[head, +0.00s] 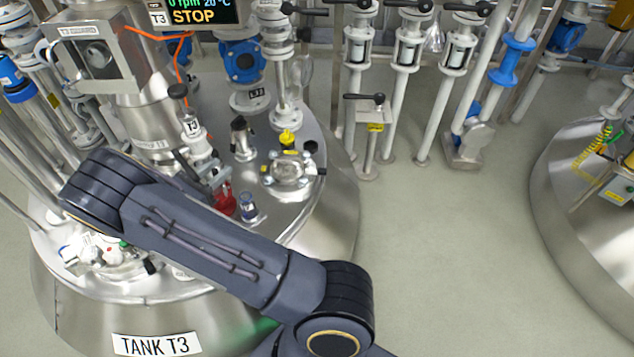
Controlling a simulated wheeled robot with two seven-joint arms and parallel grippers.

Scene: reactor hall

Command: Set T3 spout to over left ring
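The T3 spout (200,148) is a white fitting with a small T3 tag, on top of tank T3 left of centre in the head view. A black-knobbed lever (178,91) stands above it. Just below and right of the spout is a red item (224,200), and right of that a small blue-topped clear item (248,207). I cannot make out which part is the left ring. My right gripper (206,178) shows only in part, close below the spout, behind my dark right arm. Its fingers are too hidden to tell open from shut, or whether they touch the spout. My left gripper is out of view.
Tank T3 (335,200) has a lid crowded with a sight glass (289,170), blue valve (243,62) and pipes. A display (195,14) reads STOP. White valve pipes (397,90) stand behind. Another tank (570,190) is at right. The floor between is clear.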

